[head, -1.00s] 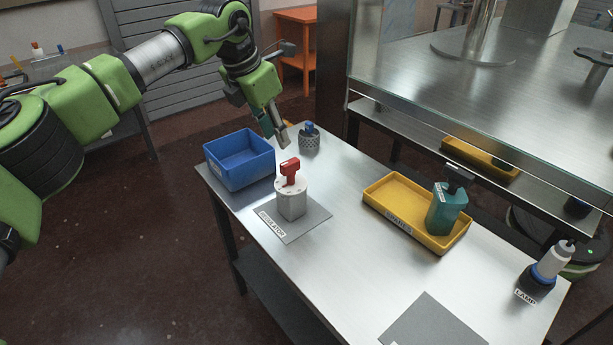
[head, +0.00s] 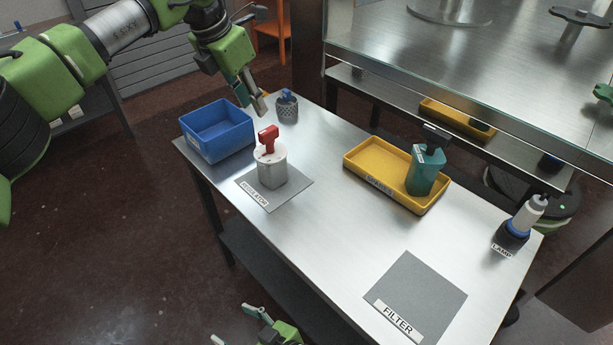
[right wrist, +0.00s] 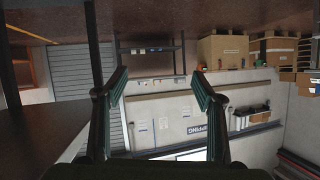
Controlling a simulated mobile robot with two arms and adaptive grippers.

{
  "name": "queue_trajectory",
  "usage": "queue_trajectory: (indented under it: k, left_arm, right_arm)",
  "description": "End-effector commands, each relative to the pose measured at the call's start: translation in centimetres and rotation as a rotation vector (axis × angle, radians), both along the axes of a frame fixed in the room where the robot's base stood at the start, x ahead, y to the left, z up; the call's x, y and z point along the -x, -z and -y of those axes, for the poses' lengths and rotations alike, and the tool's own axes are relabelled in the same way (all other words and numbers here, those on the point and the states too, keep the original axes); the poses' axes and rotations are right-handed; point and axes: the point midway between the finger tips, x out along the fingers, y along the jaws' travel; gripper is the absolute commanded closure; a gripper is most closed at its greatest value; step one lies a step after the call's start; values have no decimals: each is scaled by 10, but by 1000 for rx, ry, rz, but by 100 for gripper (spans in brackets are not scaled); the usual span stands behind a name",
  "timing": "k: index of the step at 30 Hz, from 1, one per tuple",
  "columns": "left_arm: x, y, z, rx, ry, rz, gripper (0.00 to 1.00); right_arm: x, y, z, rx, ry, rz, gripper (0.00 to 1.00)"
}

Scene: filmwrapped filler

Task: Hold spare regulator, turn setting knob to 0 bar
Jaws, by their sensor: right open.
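A white cylinder with a red knob (head: 270,163) stands upright on a grey mat labelled REGULATOR (head: 293,188). A teal unit with a dark top (head: 423,172) stands at the right end of the yellow tray labelled SPARES (head: 375,188). My left gripper (head: 262,104) hangs above the far edge of the table, behind the white cylinder and apart from it; I cannot tell its opening. My right gripper (head: 229,323) is low at the bottom edge, in front of the table. In the right wrist view it is open and empty (right wrist: 160,84).
A blue bin (head: 218,132) stands at the table's far left, and a mesh cup (head: 287,108) behind the white cylinder. A lamp (head: 520,222) stands at the right edge. An empty grey FILTER mat (head: 415,290) lies at the front right. The middle of the table (head: 335,235) is clear.

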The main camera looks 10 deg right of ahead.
Motion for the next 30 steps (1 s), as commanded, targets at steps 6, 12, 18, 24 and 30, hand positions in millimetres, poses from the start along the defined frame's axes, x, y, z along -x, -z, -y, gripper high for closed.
queue_trajectory:
  k: [6, 12, 18, 24, 30]
  left_arm:
    - [0, 0, 0, 0, 0, 0, 72]
    - [0, 0, 0, 0, 0, 0, 72]
    - [0, 0, 0, 0, 0, 0, 72]
    - [0, 0, 0, 0, 0, 0, 72]
    - [0, 0, 0, 0, 0, 0, 72]
  right_arm:
    - [-70, -114, 2, -175, 49, 76, 38]
    - [-138, -207, 39, -318, 137, 113, 38]
    - [-196, -275, 105, -307, 201, 175, 38]
    - [-220, -262, 170, -92, 212, 198, 38]
    - [-225, -253, 196, 2, 199, 198, 38]
